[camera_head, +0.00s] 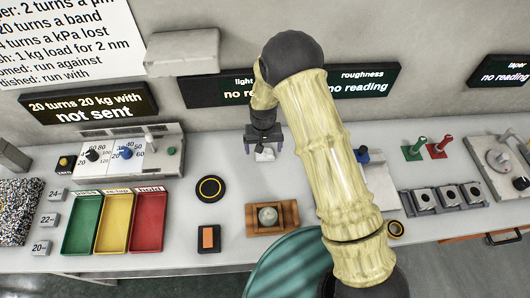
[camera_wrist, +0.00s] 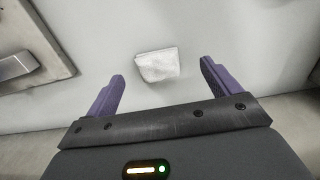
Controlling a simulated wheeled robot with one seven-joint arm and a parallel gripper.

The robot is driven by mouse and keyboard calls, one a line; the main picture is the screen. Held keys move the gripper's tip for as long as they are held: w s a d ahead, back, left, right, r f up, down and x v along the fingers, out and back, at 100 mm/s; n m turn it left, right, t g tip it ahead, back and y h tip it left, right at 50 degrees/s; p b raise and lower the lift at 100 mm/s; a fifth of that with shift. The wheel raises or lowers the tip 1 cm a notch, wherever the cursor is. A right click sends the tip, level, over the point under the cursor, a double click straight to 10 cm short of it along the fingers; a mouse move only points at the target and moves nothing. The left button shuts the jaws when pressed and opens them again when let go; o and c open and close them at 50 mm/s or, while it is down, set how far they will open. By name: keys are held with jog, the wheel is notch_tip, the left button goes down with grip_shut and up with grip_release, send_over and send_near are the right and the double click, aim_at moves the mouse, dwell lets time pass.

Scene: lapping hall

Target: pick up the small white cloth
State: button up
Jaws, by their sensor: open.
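The small white cloth (camera_wrist: 158,65) lies on the pale bench, a little ahead of my gripper (camera_wrist: 162,80) in the wrist view. It sits between the lines of the two purple fingers, with space on both sides and no contact. In the head view the cloth (camera_head: 265,154) shows as a small pale patch right at the fingertips of my gripper (camera_head: 264,148), near the back of the bench. My gripper is open and empty. The height of the fingertips above the bench is hard to tell.
A control panel with knobs (camera_head: 125,160) stands to the left. Green, yellow and red trays (camera_head: 115,222) lie at front left. A black disc (camera_head: 210,188) and a wooden holder with a round piece (camera_head: 286,216) are in front of the gripper. The wall with signs (camera_head: 220,90) is close behind.

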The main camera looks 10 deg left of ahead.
aim_at(265, 155)
jog(key=shift+w+d+f+p, duration=0.1)
jog(key=shift+d+f+p, duration=0.05)
jog(key=shift+f+p, duration=0.35)
jog(key=shift+w+d+f+p, duration=0.15)
jog(key=shift+f+p, duration=0.2)
jog(key=shift+f, duration=0.7)
jog(key=shift+w+f+p, duration=0.1)
jog(key=shift+f+p, duration=0.2)
jog(key=shift+f, duration=0.7)
jog(key=c, duration=1.1)
